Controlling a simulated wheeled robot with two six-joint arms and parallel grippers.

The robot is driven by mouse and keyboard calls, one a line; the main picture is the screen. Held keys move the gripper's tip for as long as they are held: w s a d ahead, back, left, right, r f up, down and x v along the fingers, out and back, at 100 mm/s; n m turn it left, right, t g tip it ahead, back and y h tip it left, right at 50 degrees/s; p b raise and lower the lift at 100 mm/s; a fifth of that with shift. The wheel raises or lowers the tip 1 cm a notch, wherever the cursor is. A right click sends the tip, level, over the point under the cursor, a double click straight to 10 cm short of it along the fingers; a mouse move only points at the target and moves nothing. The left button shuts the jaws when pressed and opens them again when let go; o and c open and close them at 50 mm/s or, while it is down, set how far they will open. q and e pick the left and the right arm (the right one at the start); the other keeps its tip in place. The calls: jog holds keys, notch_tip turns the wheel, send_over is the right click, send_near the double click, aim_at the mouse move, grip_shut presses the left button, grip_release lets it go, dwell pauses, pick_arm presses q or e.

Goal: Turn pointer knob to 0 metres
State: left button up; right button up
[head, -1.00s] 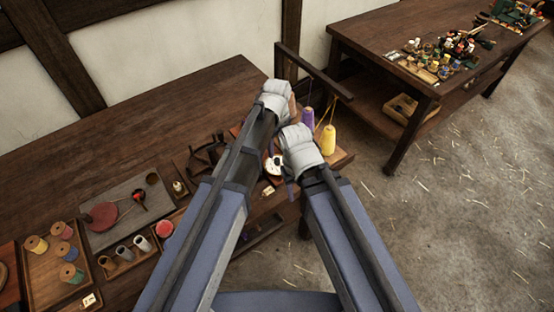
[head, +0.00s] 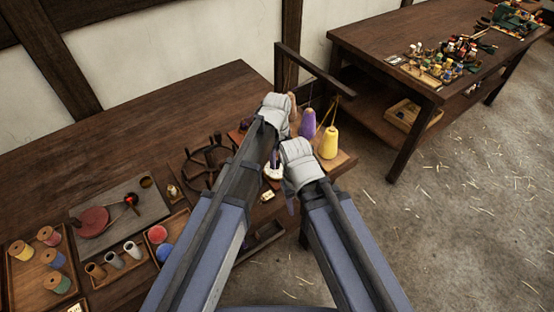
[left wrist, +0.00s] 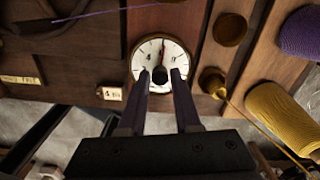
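The white dial (left wrist: 160,54) with black numerals sits in the wooden bench in the left wrist view. A thin red pointer line (left wrist: 163,46) shows on its upper part, just right of the middle. The dark knob (left wrist: 160,76) shows at the dial's lower part. My left gripper (left wrist: 160,72) has its two fingers apart, one on each side of the knob; I cannot tell whether they touch it. In the head view the dial (head: 274,172) is partly hidden by my arms. My right gripper (head: 290,204) hangs beside it, its fingers mostly hidden.
A purple cone (head: 307,124) and a yellow cone (head: 328,144) of thread stand right of the dial. A dark ring-shaped frame (head: 206,163), a tray of spools (head: 32,290) and a grey board (head: 152,204) lie to the left. A second table (head: 370,40) stands behind right.

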pick_arm(q)
grip_shut()
jog(key=shift+n, duration=0.3)
